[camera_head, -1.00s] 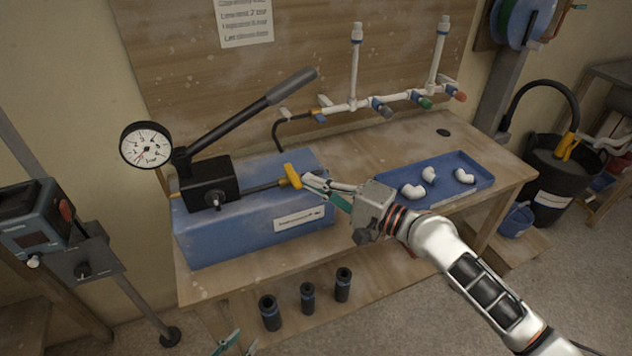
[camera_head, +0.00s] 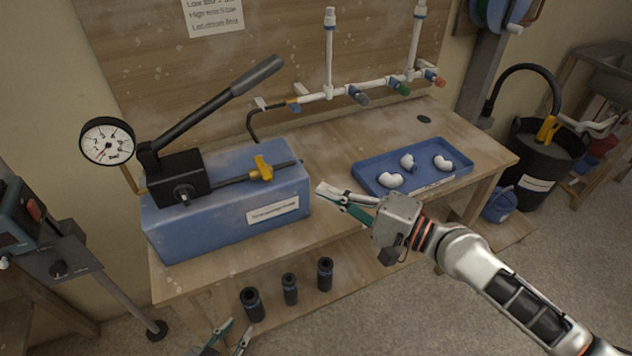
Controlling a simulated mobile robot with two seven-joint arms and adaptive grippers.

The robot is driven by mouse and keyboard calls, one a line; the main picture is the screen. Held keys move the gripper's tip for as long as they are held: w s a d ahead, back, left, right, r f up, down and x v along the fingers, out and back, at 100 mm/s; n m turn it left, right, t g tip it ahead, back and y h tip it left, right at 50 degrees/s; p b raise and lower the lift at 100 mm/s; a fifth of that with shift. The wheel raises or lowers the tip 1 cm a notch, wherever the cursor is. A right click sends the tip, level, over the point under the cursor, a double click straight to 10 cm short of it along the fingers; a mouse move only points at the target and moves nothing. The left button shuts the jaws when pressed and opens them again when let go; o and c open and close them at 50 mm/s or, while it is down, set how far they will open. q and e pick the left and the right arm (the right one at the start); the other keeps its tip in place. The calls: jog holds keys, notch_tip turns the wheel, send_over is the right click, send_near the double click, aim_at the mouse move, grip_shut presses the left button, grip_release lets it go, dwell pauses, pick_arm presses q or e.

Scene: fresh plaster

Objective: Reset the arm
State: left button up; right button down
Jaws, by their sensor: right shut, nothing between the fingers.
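My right gripper (camera_head: 326,193) is shut and empty. It is beside the right end of the blue pump box, over the wooden bench, apart from the yellow valve handle (camera_head: 262,168). Its arm comes in from the lower right. My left gripper (camera_head: 239,326) shows only at the bottom edge, low in front of the bench. Its two fingertips are apart with nothing seen between them; the rest of that arm is out of view.
The blue pump box (camera_head: 225,215) carries a gauge (camera_head: 107,142) and a long raised lever (camera_head: 215,105). A blue tray (camera_head: 430,181) with white elbow fittings lies close to my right gripper. Black sockets (camera_head: 290,289) stand on the lower shelf. White pipework (camera_head: 345,92) runs along the backboard.

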jog(key=shift+s+d, duration=0.25)
jog(key=shift+s, duration=0.15)
pick_arm(q)
jog(key=shift+d, duration=0.1)
pick_arm(e)
jog(key=s+d+f+n+t+h, duration=0.2)
jog(key=s+d+f+n+h, duration=0.15)
jog(key=f, duration=0.65)
jog(key=s+d+f+n+t+h, duration=0.15)
jog(key=d+f+h, duration=0.3)
jog(key=f, duration=0.55)
pick_arm(q)
jog(key=shift+c, duration=1.1)
grip_shut()
pick_arm(e)
jog(key=s+d+f+n+g+h, duration=0.1)
jog(key=s+d+f+n+h, duration=0.3)
jog(key=s+d+f, duration=0.6)
jog(key=shift+s+d+f+n+g+h, duration=0.3)
jog(key=shift+s+f+n+g+h, duration=0.1)
jog(key=shift+f+n, duration=0.35)
